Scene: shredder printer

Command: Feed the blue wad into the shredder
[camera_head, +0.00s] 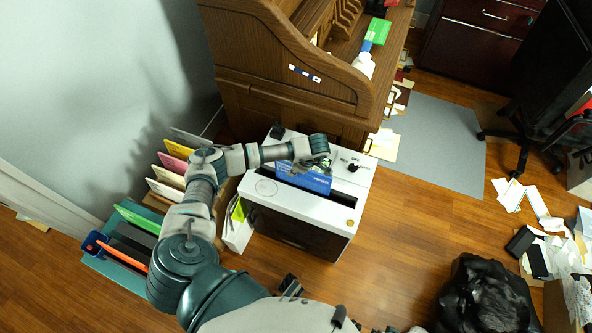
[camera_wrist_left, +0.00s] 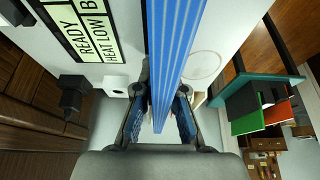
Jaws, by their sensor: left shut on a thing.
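The white shredder (camera_head: 268,190) stands against the wooden desk, with a dark slot across its top. The blue wad (camera_head: 306,180) is a flat, upright stack at this slot; whether its lower edge is inside the slot cannot be told. My left gripper (camera_head: 322,163) is over the shredder top, shut on the wad. In the left wrist view the wad (camera_wrist_left: 181,60) runs edge-on between the two fingers of the gripper (camera_wrist_left: 160,118). A label reading READY (camera_wrist_left: 84,30) shows on the white top there.
A roll-top desk (camera_head: 262,65) rises behind the shredder. Upright colored folders (camera_head: 172,163) stand to the left. A black bag (camera_head: 484,295) and scattered papers (camera_head: 520,197) lie on the right floor. The wooden floor (camera_head: 400,230) right of the shredder is clear.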

